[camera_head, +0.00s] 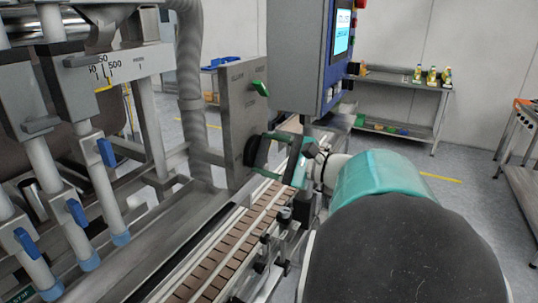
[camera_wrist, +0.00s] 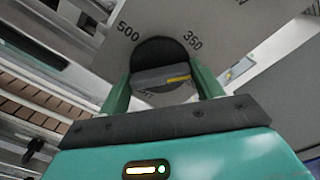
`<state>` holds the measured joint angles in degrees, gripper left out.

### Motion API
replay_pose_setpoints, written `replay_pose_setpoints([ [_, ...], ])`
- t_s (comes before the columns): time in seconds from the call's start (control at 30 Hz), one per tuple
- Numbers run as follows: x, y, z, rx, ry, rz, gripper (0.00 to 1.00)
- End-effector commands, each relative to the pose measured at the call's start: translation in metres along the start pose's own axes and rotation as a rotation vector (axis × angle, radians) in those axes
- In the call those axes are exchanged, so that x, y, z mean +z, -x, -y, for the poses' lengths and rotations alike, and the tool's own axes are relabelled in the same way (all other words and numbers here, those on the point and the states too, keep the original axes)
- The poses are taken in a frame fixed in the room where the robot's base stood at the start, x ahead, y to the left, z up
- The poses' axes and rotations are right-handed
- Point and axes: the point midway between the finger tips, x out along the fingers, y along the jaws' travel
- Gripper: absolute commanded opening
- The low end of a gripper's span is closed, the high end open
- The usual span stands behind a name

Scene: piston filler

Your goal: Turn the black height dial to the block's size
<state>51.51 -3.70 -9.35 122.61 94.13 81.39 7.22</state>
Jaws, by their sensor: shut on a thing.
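The black height dial (camera_wrist: 158,52) is a round knob with a raised grip bar, set on a grey plate (camera_wrist: 235,22). A yellow mark on the bar points right in the wrist view, below the printed 350; 500 is printed at upper left. More lettering under the bar is partly hidden. My gripper (camera_wrist: 163,82) has its green fingers on either side of the bar, shut on it. In the head view my gripper (camera_head: 277,152) reaches the dial (camera_head: 252,150) on the grey plate (camera_head: 240,112). I cannot make out which thing is the block.
A blue control box with a screen (camera_head: 342,32) hangs just right of the plate. A slatted conveyor (camera_head: 222,255) runs below. Filler nozzles (camera_head: 105,190) and a scale with a yellow pointer (camera_head: 104,88) stand at left.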

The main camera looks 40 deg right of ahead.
Motion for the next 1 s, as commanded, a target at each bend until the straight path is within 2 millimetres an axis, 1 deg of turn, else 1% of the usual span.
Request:
replay_pose_setpoints([
  [0.3,-0.0001,-0.0010,-0.0001,0.001,-0.301,-0.001,0.43],
  [0.6,-0.0003,-0.0008,-0.0001,0.000,-0.556,-0.001,0.43],
  [0.8,-0.0005,-0.0006,-0.0001,0.000,-0.674,-0.002,0.43],
  [1.0,-0.0003,-0.0008,-0.0003,0.000,-0.738,-0.001,0.43],
])
